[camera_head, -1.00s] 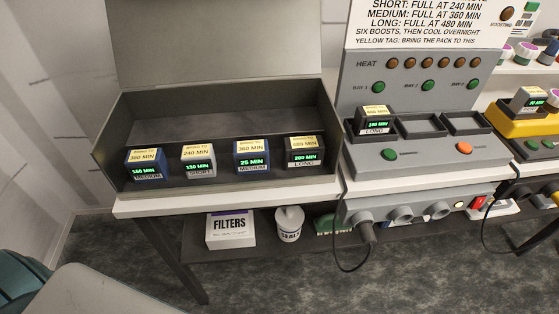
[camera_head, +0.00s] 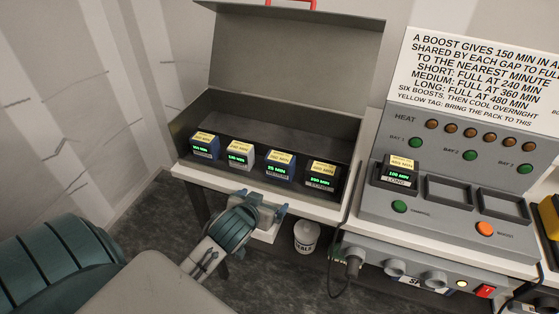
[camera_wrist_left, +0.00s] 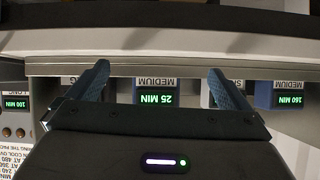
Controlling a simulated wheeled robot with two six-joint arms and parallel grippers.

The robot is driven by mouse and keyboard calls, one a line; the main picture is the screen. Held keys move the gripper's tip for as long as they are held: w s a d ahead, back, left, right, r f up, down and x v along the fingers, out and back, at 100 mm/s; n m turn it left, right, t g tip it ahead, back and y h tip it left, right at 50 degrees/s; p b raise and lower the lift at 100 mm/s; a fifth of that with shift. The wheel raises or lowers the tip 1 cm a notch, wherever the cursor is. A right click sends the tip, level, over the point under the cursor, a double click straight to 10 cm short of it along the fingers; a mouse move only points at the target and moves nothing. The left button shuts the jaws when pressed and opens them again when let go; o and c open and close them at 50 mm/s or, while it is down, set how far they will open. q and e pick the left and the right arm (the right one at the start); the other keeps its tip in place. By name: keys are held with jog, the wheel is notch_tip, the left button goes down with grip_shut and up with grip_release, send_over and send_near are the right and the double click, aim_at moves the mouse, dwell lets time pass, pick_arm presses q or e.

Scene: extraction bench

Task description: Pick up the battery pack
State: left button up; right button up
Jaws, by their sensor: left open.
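Several battery packs stand in a row in an open grey box. They are a blue medium pack (camera_head: 204,147), a grey short pack (camera_head: 239,155), a blue 25 MIN medium pack (camera_head: 279,167) and a black long pack (camera_head: 321,177). Another long pack (camera_head: 397,173) sits in the left bay of the charger. My left gripper (camera_head: 262,203) is open and empty, in front of the box and below its front edge in the picture. In the left wrist view the picture is upside down, and the 25 MIN pack (camera_wrist_left: 157,96) shows between the open fingers, farther off. My right gripper is not in view.
The box (camera_head: 335,132) has a raised lid and a low front wall before the packs. The charger (camera_head: 440,215) stands to the right with two empty bays. A white tub (camera_head: 305,237) is below the bench edge. A cable hangs under the charger.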

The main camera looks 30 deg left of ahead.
pick_arm(q)
jog(key=t, duration=0.2)
send_near(276, 167)
jog(key=w+f, duration=0.2)
jog(key=shift+n, duration=0.3)
jog(key=x, duration=0.2)
jog(key=p+x, duration=0.1)
jog(key=x, duration=0.1)
jog(key=shift+w+a, duration=0.2)
jog(key=shift+w, duration=0.2)
jog(key=x, duration=0.1)
jog(key=p+x, duration=0.1)
jog(key=x, duration=0.1)
jog(key=p+x, duration=0.1)
jog(key=x, duration=0.1)
jog(key=shift+w+a+r, duration=0.15)
jog(key=shift+w+r, duration=0.1)
jog(key=shift+w, duration=0.05)
jog(key=shift+w+f, duration=0.2)
jog(key=shift+w, duration=0.05)
jog(key=shift+s, duration=0.1)
jog(key=shift+c, duration=0.4)
jog(key=shift+r, duration=0.1)
jog(key=c, duration=1.4)
